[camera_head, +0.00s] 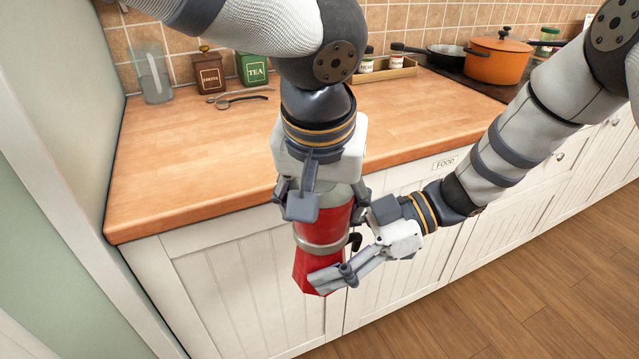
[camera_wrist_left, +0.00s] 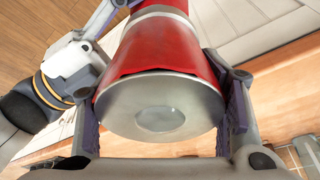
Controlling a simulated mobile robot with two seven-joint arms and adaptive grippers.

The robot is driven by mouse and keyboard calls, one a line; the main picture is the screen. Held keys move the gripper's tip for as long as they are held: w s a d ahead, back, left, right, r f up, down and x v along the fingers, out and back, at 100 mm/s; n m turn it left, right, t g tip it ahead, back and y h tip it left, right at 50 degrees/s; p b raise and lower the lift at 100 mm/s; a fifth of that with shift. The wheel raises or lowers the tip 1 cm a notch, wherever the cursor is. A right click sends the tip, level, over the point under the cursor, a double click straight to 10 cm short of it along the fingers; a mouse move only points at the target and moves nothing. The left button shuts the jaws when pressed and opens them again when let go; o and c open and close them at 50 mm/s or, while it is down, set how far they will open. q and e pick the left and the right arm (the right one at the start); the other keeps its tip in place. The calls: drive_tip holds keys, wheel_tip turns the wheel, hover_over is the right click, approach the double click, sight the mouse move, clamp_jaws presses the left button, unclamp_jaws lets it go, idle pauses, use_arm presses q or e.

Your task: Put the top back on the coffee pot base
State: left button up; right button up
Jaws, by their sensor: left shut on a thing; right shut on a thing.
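The red coffee pot, with a silver band (camera_head: 322,246) round its middle, is held in the air before the counter front. My left gripper (camera_head: 328,212) is shut around its upper red part (camera_head: 336,222). My right gripper (camera_head: 337,276) is shut on the lower red part (camera_head: 305,268), which widens downward. In the left wrist view my left fingers (camera_wrist_left: 163,75) flank a red body (camera_wrist_left: 165,50) ending in a flat silver disc (camera_wrist_left: 160,105). The two parts meet at the band without a visible gap. I cannot tell whether they are joined, or which is the base.
The wooden counter (camera_head: 190,160) is mostly bare. A coffee tin (camera_head: 208,74), a tea tin (camera_head: 253,68) and spoons (camera_head: 240,100) stand or lie at its back. An orange pot (camera_head: 496,60) is at the back right. White cupboards (camera_head: 240,290) are close behind the held pot.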

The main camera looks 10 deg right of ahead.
use_arm(q)
drive_tip(key=shift+f, duration=0.75)
idle(0.4)
